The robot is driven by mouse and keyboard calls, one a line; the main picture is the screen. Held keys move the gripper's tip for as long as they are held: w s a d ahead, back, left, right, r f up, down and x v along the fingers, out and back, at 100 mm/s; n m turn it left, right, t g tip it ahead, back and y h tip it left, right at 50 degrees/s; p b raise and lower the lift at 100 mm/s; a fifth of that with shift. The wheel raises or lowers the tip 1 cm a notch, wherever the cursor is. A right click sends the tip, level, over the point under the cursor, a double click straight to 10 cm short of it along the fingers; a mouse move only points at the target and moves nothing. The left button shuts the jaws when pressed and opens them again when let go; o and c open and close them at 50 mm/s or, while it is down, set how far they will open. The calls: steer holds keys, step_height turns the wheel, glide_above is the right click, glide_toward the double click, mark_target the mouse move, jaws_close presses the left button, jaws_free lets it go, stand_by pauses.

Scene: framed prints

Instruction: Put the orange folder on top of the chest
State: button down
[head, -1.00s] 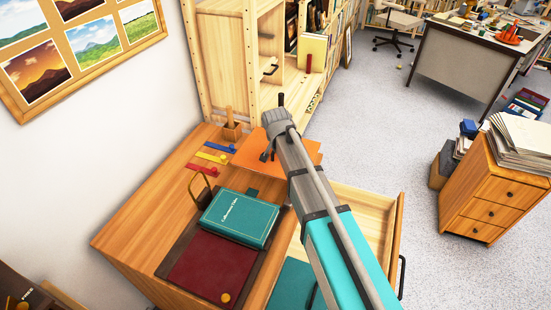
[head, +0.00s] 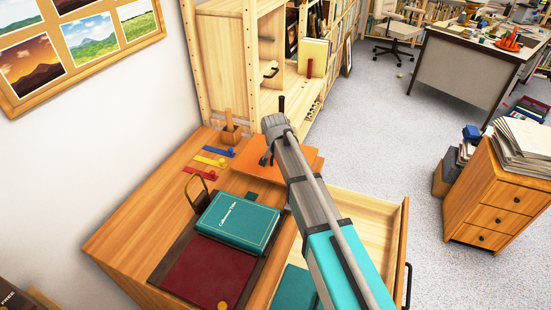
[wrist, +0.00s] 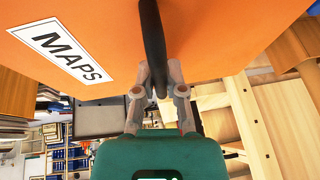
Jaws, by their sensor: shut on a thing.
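The orange folder (head: 256,165) shows in the head view at the far right corner of a wooden chest (head: 130,235) with an open drawer. In the wrist view the folder (wrist: 235,30) fills the top and bears a white MAPS label. My gripper (head: 267,158) is shut on the folder; its fingers (wrist: 159,90) also show in the wrist view, with a dark bar between them. My arm hides part of the folder. I cannot tell whether the folder touches the chest top.
On the chest lie a teal book (head: 238,220), a dark red folder (head: 212,270), coloured strips (head: 210,162) and a wooden pen holder (head: 230,133). The open drawer (head: 365,215) juts out. A shelf (head: 228,65) stands behind. A small drawer cabinet (head: 495,200) at right bears papers.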

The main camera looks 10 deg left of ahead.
steer(key=shift+w+a+f+b, duration=0.2)
steer(key=shift+w+f+b, duration=0.3)
steer(key=shift+f+b, duration=0.2)
steer(key=shift+s+f+b, duration=0.1)
steer(key=shift+f+b, duration=1.2)
steer(key=shift+f, duration=0.05)
steer(key=shift+f, duration=0.15)
steer(key=c, duration=0.7)
jaws_free()
steer(key=shift+r, duration=0.25)
steer(key=p+v, duration=1.1)
steer(key=v, duration=0.1)
steer(key=shift+d, duration=0.1)
